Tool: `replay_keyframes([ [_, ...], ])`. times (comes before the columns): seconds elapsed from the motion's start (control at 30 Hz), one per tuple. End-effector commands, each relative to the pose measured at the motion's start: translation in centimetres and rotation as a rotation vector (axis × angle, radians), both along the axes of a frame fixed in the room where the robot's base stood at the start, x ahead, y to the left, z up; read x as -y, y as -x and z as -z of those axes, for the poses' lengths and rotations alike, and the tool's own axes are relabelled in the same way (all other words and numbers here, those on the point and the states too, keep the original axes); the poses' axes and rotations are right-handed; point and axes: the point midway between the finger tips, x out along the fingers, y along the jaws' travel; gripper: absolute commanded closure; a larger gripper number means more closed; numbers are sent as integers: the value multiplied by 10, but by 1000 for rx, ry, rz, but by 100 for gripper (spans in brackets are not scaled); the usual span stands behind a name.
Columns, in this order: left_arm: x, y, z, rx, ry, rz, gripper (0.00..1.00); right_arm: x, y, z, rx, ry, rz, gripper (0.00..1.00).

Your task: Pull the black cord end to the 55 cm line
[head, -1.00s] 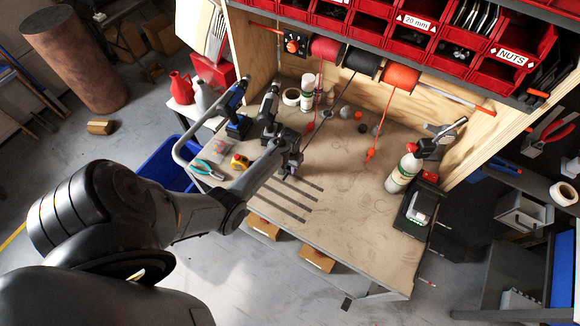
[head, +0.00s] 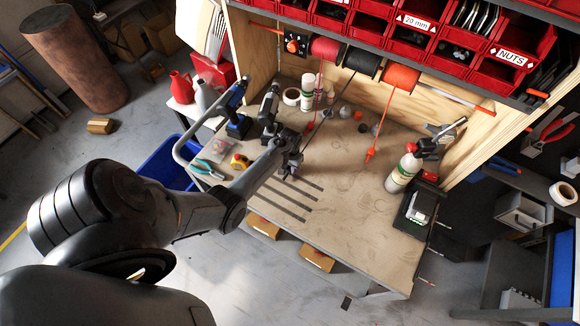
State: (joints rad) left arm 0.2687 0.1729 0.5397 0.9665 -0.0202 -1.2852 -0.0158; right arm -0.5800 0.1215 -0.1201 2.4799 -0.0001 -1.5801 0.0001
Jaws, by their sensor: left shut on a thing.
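The black cord (head: 341,91) runs from the black spool (head: 362,61) down and left across the workbench to my left gripper (head: 287,173). My left gripper is shut on the cord's end, low over the bench top, at the upper end of the dark lines. Several dark parallel lines (head: 293,198) mark the bench top in front of the gripper. Which of them is the 55 cm line is too small to read. The fingers partly hide the cord end. My right gripper is not in view.
A red spool (head: 326,48) and an orange spool (head: 400,76) hang beside the black one, each with a cord hanging down. A drill (head: 238,122), pliers (head: 209,169) and a tape measure (head: 239,161) lie left. A white bottle (head: 402,171) stands right. The bench's front middle is clear.

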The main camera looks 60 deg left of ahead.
Motion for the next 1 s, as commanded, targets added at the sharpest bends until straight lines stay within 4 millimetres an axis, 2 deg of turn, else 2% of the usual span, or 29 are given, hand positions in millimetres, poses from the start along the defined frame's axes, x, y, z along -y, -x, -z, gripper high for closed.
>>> replay_keyframes([
  [0.13, 0, 0, 2, 0, 0, 0, 100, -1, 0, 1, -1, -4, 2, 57],
  [0.17, 0, 0, 2, 0, 0, 0, 68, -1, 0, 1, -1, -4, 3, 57],
  [0.33, 0, 0, 1, 0, 0, 0, 42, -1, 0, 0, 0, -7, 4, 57],
  [0.73, 0, 0, -4, 0, 0, 0, 42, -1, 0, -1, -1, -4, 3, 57],
  [0.87, 0, 0, -18, 1, -1, 0, 42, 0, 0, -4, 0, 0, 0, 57],
  [1.0, 0, 0, -40, 2, -1, 1, 42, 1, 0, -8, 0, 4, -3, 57],
])
